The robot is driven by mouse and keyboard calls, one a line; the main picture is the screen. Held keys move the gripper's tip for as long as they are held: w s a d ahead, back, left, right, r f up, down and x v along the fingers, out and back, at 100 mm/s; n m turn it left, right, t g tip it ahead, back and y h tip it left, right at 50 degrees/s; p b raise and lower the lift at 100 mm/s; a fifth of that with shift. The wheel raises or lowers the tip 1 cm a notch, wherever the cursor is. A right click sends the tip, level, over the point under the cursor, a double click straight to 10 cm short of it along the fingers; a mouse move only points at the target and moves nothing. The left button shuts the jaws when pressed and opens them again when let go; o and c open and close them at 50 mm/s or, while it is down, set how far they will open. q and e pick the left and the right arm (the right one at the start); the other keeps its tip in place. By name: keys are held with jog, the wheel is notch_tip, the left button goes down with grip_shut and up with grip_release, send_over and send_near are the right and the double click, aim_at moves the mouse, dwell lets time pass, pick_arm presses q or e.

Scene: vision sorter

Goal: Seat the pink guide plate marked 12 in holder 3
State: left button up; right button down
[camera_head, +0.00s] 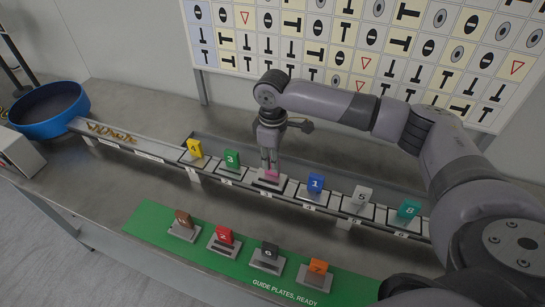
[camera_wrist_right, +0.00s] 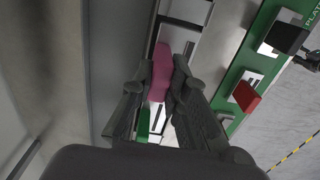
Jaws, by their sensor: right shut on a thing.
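The pink guide plate (camera_head: 271,175) is at the third station from the left on the rail, between the green and blue plates. My right gripper (camera_head: 268,158) points down from above and is shut on it. In the right wrist view the pink plate (camera_wrist_right: 161,75) stands between the two dark fingers (camera_wrist_right: 163,88). The holder (camera_head: 268,184) is directly under the plate; I cannot tell whether the plate's bottom rests in it. The marking on the plate and the holder's number are not readable. My left gripper is not in view.
On the rail stand yellow 4 (camera_head: 195,148), green 3 (camera_head: 232,158), blue 1 (camera_head: 316,183), grey 5 (camera_head: 361,196) and teal 8 (camera_head: 409,209) plates. A green mat (camera_head: 150,222) in front bears several plates in stands. A blue bowl (camera_head: 48,110) is at left.

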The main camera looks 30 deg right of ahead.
jog(key=shift+p, duration=0.7)
dwell(0.6)
jog(key=shift+f, duration=0.65)
dwell(0.7)
jog(key=shift+f+p, duration=0.2)
jog(key=shift+p, duration=0.5)
jog(key=c, duration=1.5)
grip_release()
jog(key=o, duration=0.5)
jog(key=shift+r, duration=0.1)
